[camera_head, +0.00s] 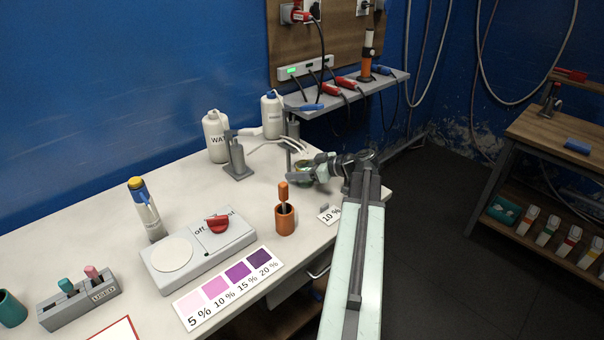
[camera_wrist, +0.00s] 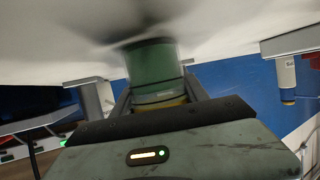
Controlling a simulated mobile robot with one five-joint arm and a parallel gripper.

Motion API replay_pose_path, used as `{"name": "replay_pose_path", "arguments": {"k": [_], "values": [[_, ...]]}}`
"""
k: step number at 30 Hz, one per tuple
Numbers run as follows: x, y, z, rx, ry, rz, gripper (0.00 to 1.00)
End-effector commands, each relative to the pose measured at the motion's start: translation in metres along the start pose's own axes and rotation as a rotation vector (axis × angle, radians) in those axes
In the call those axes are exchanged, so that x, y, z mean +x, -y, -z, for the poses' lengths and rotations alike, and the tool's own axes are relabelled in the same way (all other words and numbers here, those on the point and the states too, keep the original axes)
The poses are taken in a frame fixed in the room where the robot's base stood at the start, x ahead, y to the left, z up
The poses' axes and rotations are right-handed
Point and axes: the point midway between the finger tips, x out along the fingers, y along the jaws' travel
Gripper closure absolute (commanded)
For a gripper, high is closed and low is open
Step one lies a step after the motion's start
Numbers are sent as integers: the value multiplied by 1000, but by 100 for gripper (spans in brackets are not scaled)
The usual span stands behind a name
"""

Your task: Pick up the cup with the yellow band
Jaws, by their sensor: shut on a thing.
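The cup (camera_wrist: 153,65) is green with a yellow band by its rim and fills the middle of the wrist view, slightly blurred. My gripper (camera_wrist: 157,88) is shut on it, one finger on each side. In the head view my gripper (camera_head: 306,172) is over the far right part of the white table. Only a small part of the cup shows there between the jaws. I cannot tell whether its base touches the table.
A grey dispenser stand (camera_head: 237,160) and white bottles (camera_head: 216,138) stand left of my gripper. A wall shelf (camera_head: 345,92) with cables hangs behind.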

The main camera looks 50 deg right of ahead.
Motion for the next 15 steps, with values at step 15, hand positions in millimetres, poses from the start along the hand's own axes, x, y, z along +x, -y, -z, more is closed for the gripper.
{"name": "replay_pose_path", "arguments": {"k": [15], "values": [[-17,1,34,1,-1,-1,98]]}}
